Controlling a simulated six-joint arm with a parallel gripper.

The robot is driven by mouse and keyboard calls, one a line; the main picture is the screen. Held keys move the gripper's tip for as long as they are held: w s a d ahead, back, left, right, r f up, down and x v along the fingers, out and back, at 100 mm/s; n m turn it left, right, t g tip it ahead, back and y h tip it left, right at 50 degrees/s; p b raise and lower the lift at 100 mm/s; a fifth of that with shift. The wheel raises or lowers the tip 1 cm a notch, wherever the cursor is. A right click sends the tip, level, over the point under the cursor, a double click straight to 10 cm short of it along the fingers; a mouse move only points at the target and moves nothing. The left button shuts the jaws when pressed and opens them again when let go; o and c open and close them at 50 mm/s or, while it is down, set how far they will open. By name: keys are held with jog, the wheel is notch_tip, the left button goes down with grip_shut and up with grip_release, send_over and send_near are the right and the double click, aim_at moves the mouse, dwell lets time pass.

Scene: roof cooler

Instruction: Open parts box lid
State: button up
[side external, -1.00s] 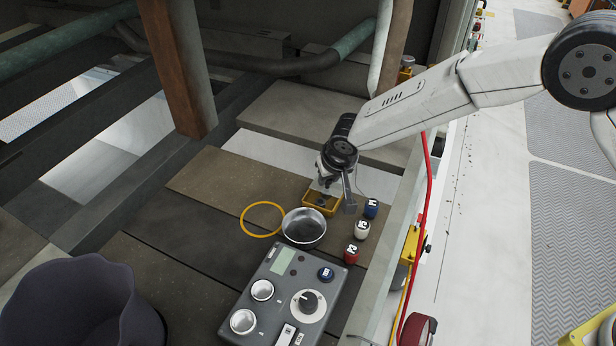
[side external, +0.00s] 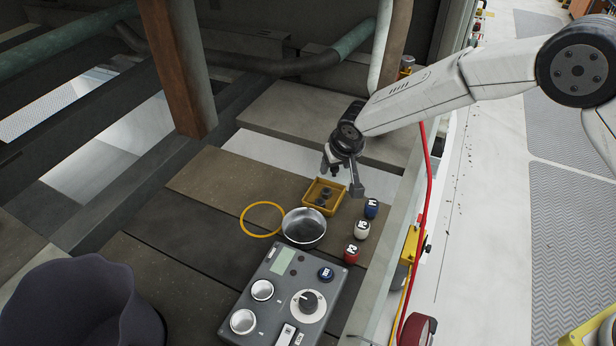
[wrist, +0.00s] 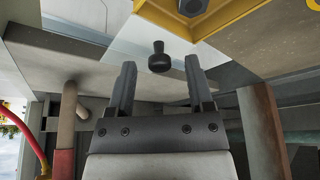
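The yellow parts box (side external: 336,206) sits on the brown panels in the side external view, with dark pieces inside. Its yellow wall also shows at the top of the wrist view (wrist: 235,14). My gripper (side external: 343,176) is above the box's back right side, fingers spread, nothing between them in contact. In the wrist view, my gripper (wrist: 160,68) has its two fingers apart, and a small black knob (wrist: 159,58) appears between and slightly beyond the tips, touching neither finger. I cannot make out a lid's outline, nor tell whether that knob belongs to one.
A metal bowl (side external: 304,228) and a yellow ring (side external: 262,234) lie in front of the box. Blue (side external: 371,208), white (side external: 362,229) and red (side external: 351,253) labelled pieces stand to the right. A grey control unit (side external: 275,310) is nearer, with a dark bin (side external: 70,305) at left.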

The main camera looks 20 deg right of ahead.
jog(key=shift+s, duration=0.1)
jog(key=v, duration=0.7)
jog(key=shift+r, duration=0.4)
jog(key=shift+s, duration=0.1)
dwell(0.4)
jog(key=s+d+r+n+t+y, duration=0.1)
jog(key=s+r+n, duration=0.15)
jog(key=n, duration=0.65)
jog(key=s+d+r+n+y, duration=0.1)
jog(key=s+n, duration=0.2)
jog(key=n, duration=0.6)
jog(key=s+d+f+m+g+h, duration=0.2)
jog(key=s+d+m+g, duration=0.1)
jog(key=s+d+m, duration=1.5)
jog(key=shift+s+d+f, duration=0.25)
jog(key=shift+s+d, duration=0.3)
jog(key=shift+s, duration=0.1)
